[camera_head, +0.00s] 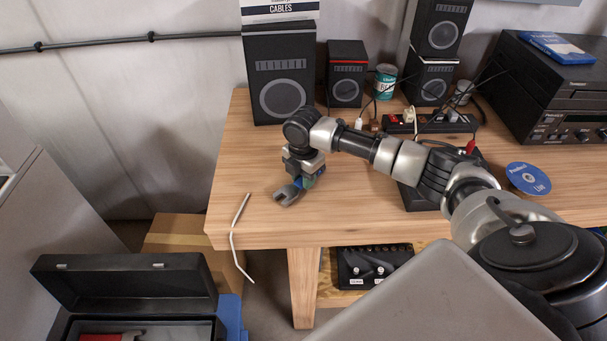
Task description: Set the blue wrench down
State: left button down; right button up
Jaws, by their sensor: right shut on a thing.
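My right arm reaches in from the right over the wooden table (255,165). My right gripper (301,176) points down near the table's left front part and is shut on the blue wrench (287,195). The wrench's grey open-ended head sticks out to the lower left of the fingers. A little blue shows at the fingers; the rest of the wrench is hidden by the gripper. The wrench is at or just above the tabletop; I cannot tell if it touches. My left gripper is not in view.
Speakers (280,80), a power strip (430,124) and a black player (550,90) stand behind. A blue disc (528,178) lies right. An open black toolbox (125,282) is lower left. Bare wood surrounds the wrench.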

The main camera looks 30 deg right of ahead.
jog(key=shift+s, duration=0.1)
jog(key=o, duration=1)
jog(key=shift+f, duration=0.1)
notch_tip(320, 180, up, 12)
jog(key=shift+r+b, duration=0.2)
jog(key=shift+b, duration=0.55)
